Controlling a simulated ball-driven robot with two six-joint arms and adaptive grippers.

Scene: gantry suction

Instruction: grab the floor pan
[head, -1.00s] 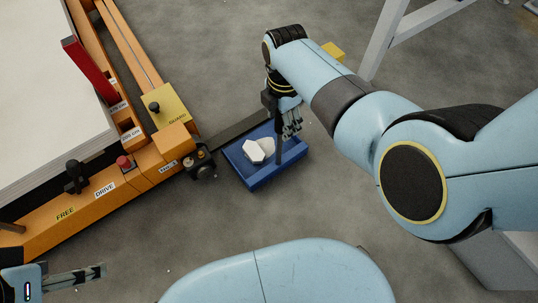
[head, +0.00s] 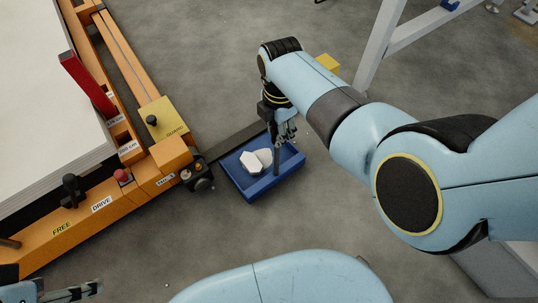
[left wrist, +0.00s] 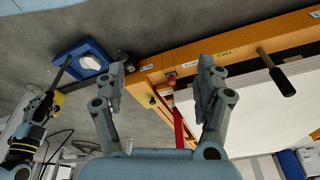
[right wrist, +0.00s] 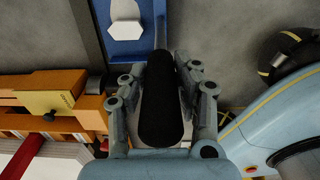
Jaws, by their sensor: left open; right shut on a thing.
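The floor pan (head: 254,189) is a blue tray on the grey floor in the head view, with white angular pieces (head: 252,162) in it. Its dark upright handle rises to my right gripper (head: 281,131), which is shut on it. In the right wrist view the thick black handle (right wrist: 158,105) lies between the fingers, and part of the blue pan (right wrist: 120,48) shows beyond. The pan (left wrist: 62,57) also shows in the left wrist view.
An orange machine frame (head: 133,203) with knobs and a red post (head: 88,85) stands left of the pan, bearing a white stack (head: 40,110). A dark bar (head: 235,138) lies behind the pan. A grey stand leg (head: 378,45) is at upper right. Floor in front is clear.

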